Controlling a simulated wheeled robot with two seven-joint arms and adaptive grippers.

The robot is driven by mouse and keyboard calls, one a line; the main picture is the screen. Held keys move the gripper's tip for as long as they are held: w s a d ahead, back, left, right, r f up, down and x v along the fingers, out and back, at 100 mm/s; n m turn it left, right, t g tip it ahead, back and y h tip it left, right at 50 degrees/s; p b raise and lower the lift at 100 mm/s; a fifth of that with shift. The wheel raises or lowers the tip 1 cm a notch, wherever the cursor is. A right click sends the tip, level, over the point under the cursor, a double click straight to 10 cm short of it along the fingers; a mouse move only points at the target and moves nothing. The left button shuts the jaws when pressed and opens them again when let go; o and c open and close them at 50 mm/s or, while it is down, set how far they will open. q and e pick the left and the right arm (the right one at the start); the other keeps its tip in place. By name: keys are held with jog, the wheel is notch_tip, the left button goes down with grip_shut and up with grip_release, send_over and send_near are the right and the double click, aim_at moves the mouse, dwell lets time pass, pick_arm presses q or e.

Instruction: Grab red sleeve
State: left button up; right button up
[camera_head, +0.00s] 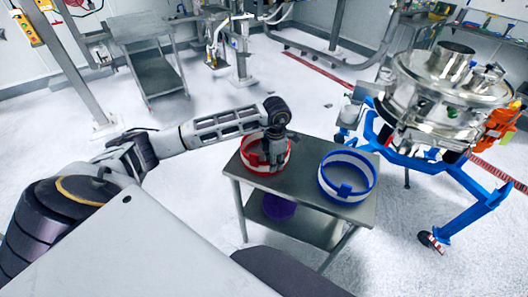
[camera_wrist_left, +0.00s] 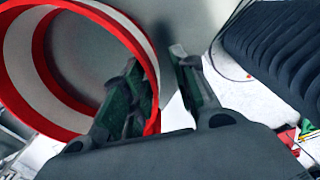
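The red sleeve (camera_head: 249,157), a red ring with a white band, sits on the left part of the steel table. It also fills the left of the left wrist view (camera_wrist_left: 28,62). My left gripper (camera_head: 272,161) points down at the sleeve's right side. In the left wrist view the gripper (camera_wrist_left: 157,60) has its fingers apart. One finger overlaps the inside of the ring and the other is outside, with the ring's wall appearing between them. I see no firm contact on the wall. My right gripper is not in view.
A blue and white sleeve (camera_head: 347,190) stands on the right part of the steel table (camera_head: 306,160). A purple object (camera_head: 279,207) is on the lower shelf. A large steel sifter (camera_head: 440,95) on a blue frame (camera_head: 455,172) stands to the right. Open floor lies left of the table.

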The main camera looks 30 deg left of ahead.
aim_at(273, 174)
pick_arm(q)
jog(key=shift+w+a+f+p, duration=0.15)
jog(key=shift+f+p, duration=0.2)
jog(key=shift+f, duration=0.95)
jog(key=shift+w+a+f+p, duration=0.15)
jog(key=shift+f+p, duration=0.15)
jog(key=shift+f, duration=0.95)
jog(key=shift+d, duration=0.1)
jog(key=shift+c, duration=0.2)
grip_shut()
